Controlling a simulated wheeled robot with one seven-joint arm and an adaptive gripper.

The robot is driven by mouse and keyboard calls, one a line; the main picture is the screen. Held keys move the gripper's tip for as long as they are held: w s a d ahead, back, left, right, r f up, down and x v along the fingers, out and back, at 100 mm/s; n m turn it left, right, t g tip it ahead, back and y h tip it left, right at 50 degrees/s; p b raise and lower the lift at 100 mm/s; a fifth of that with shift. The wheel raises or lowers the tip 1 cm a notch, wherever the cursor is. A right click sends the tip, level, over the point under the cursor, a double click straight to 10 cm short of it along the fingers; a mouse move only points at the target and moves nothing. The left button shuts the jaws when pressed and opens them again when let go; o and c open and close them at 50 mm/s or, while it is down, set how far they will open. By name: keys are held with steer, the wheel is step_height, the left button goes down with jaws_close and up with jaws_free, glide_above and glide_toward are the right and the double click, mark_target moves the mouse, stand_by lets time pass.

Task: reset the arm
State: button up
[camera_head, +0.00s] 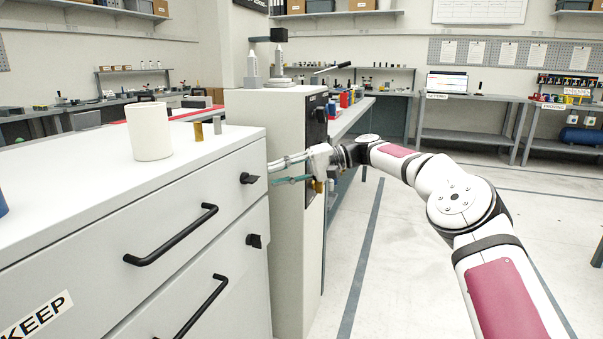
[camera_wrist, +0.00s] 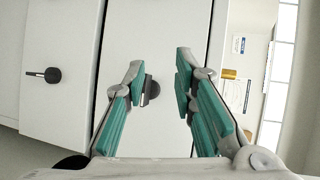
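My arm reaches from the lower right of the head view toward the left. My gripper (camera_head: 282,172) is at its end, beside the right end of the white drawer cabinet (camera_head: 110,215) and in front of the tall pale cabinet (camera_head: 285,238). In the wrist view my gripper (camera_wrist: 165,78) has its two teal-padded fingers spread well apart. Nothing is held between them. A dark knob (camera_wrist: 152,90) shows behind the left finger, partly hidden by it. Another dark knob (camera_wrist: 45,75) is on the pale front further left.
A white cup (camera_head: 150,132), a brass cylinder (camera_head: 198,131) and a small grey cylinder (camera_head: 217,125) stand on the drawer cabinet's top. Black handles (camera_head: 172,236) stick out from its front. Workbenches (camera_head: 470,125) line the back. The floor (camera_head: 400,255) around my arm is open.

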steer(key=s+r+n+h, duration=0.25)
steer(key=s+h, duration=0.65)
steer(key=s, duration=1.1)
steer(key=s+d+m+t+h, duration=0.1)
steer(key=s+d+m+h, duration=0.15)
steer(key=s+d, duration=0.7)
steer(key=s+d+m+t+h, duration=0.1)
steer(key=s+d+t+h, duration=0.15)
steer(key=s+d, duration=0.7)
steer(key=s+d+f+m+h, duration=0.1)
steer(key=s+d+f, duration=0.15)
steer(key=s, duration=0.65)
steer(key=s+d+f, duration=0.2)
steer(key=s+f, duration=0.2)
steer(key=s, duration=0.4)
step_height(320, 180, up, 27)
steer(key=d+t+p, duration=0.1)
steer(key=t+p, duration=0.2)
steer(key=p, duration=2.2)
steer(key=shift+s+f+t, duration=0.15)
steer(key=shift+f+t, duration=0.05)
steer(key=shift+t, duration=0.15)
